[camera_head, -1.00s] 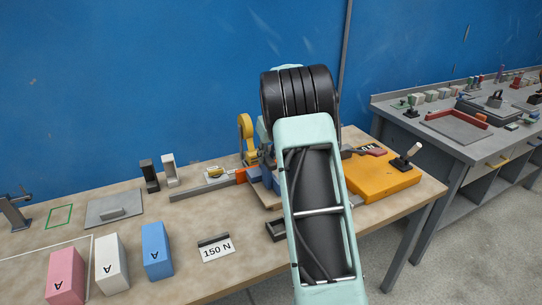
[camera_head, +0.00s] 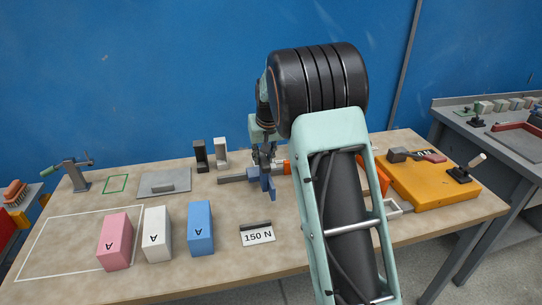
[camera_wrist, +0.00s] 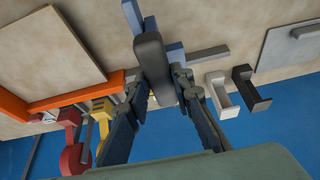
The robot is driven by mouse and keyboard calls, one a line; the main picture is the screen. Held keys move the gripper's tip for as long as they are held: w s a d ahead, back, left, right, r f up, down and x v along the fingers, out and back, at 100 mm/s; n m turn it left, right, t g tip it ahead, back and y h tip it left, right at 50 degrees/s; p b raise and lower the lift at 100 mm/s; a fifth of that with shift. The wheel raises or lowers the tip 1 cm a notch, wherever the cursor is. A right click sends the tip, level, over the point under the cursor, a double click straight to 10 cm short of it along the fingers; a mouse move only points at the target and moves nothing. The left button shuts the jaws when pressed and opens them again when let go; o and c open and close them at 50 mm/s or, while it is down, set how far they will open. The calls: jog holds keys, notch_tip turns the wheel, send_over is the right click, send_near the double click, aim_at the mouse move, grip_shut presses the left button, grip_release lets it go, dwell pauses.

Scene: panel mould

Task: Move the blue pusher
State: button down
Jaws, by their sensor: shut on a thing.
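The blue pusher (camera_head: 266,182) is at the middle of the bench, at the left end of the orange rail (camera_head: 287,168) and against a grey bar (camera_head: 235,179). My gripper (camera_head: 264,158) is above it with the fingers pointing down. In the wrist view, my gripper (camera_wrist: 157,80) is shut on the dark grey, rounded handle. Blue parts of the pusher (camera_wrist: 133,14) show beyond the handle. My arm hides much of the area to the right of the pusher.
Black and white uprights (camera_head: 221,154) stand behind the bar. A grey plate (camera_head: 165,184), pink, white and blue blocks (camera_head: 200,228) and a 150 N card (camera_head: 257,236) lie left and in front. A yellow-orange box (camera_head: 432,182) is at right. Bench is clear between bar and card.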

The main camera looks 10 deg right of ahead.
jog(key=shift+a, duration=0.3)
jog(key=c, duration=1.7)
grip_release()
jog(key=shift+a, duration=0.1)
jog(key=shift+s+r, duration=0.1)
jog(key=shift+r, duration=0.25)
jog(key=v, duration=1.1)
jog(key=shift+r, duration=0.15)
